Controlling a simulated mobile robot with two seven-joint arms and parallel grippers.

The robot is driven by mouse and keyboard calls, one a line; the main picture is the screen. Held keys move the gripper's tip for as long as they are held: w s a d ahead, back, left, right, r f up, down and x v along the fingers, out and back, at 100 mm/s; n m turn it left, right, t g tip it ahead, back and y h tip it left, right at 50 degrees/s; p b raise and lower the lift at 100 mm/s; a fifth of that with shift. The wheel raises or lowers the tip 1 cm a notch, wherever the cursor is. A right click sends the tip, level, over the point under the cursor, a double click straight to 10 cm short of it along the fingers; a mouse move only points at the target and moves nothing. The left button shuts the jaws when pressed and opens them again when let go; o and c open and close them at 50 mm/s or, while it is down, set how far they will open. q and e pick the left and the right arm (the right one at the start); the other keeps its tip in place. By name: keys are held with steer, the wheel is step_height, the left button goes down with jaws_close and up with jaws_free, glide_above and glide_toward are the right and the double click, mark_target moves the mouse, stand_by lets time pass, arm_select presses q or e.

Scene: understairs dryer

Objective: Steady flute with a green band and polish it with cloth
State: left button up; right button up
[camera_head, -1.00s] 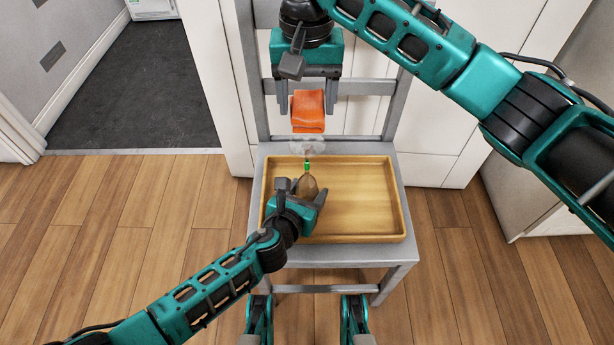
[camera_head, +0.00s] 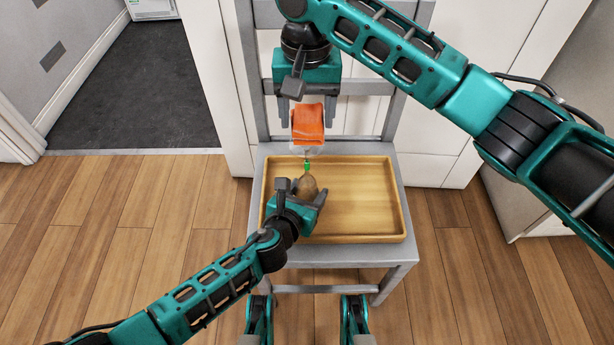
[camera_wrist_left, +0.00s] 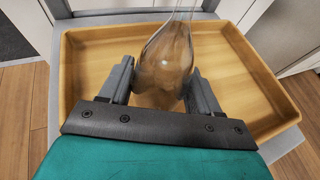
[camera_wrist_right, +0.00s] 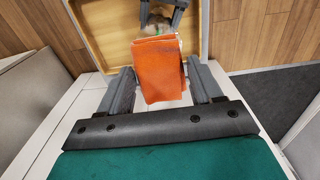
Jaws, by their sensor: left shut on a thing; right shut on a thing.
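The glass flute (camera_head: 307,183) stands over the wooden tray, its bowl between the fingers of my left gripper (camera_head: 308,194). In the left wrist view the clear bowl (camera_wrist_left: 165,62) is gripped between both fingers (camera_wrist_left: 160,88). The green band (camera_head: 307,167) shows on its stem above the bowl, so the foot end points away from the gripper. My right gripper (camera_head: 308,106) holds the folded orange cloth (camera_head: 308,124) just above the foot end. The cloth (camera_wrist_right: 161,70) fills the space between its fingers (camera_wrist_right: 164,92) in the right wrist view. The cloth partly covers the foot.
The wooden tray (camera_head: 365,205) lies on the seat of a grey chair (camera_head: 400,185), with its right part empty. The chair back rises behind the right gripper, in front of white panels. Wooden floor surrounds the chair.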

mark_target(307, 134)
steer(key=shift+f, duration=1)
steer(key=shift+s, duration=0.1)
steer(key=shift+s+r, duration=0.15)
steer(key=shift+s, duration=1.45)
steer(key=shift+w, duration=1.7)
steer(key=shift+s+f, duration=0.15)
steer(key=shift+s, duration=0.75)
steer(key=shift+s+f, duration=0.1)
steer(key=shift+s, duration=0.75)
steer(key=shift+w, duration=1.7)
steer(key=shift+s+r, duration=0.2)
steer(key=shift+s, duration=1.5)
steer(key=shift+w, duration=1.75)
